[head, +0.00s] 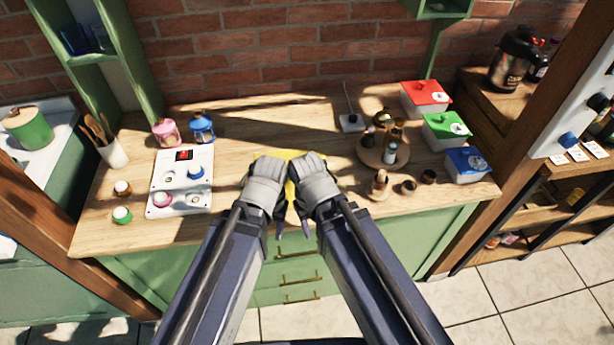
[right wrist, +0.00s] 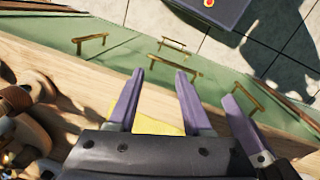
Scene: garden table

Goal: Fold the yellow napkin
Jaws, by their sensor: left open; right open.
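The yellow napkin (head: 291,192) lies on the wooden counter, mostly hidden under my two grippers in the head view. Only a thin strip between them and a bit at the far edge show. My left gripper (head: 276,222) and my right gripper (head: 308,220) are side by side over it, fingers pointing down toward the counter's front edge. In the right wrist view, the right gripper (right wrist: 158,75) is open, with yellow napkin (right wrist: 160,124) showing between its purple fingers. One finger of the left gripper (right wrist: 230,105) stands close beside it. Neither gripper visibly holds cloth.
A round wooden tray (head: 372,158) with bottles and several small pots is to the right, before red (head: 428,100), green and blue boxes. The counter's front edge is close below the grippers, with drawers underneath.

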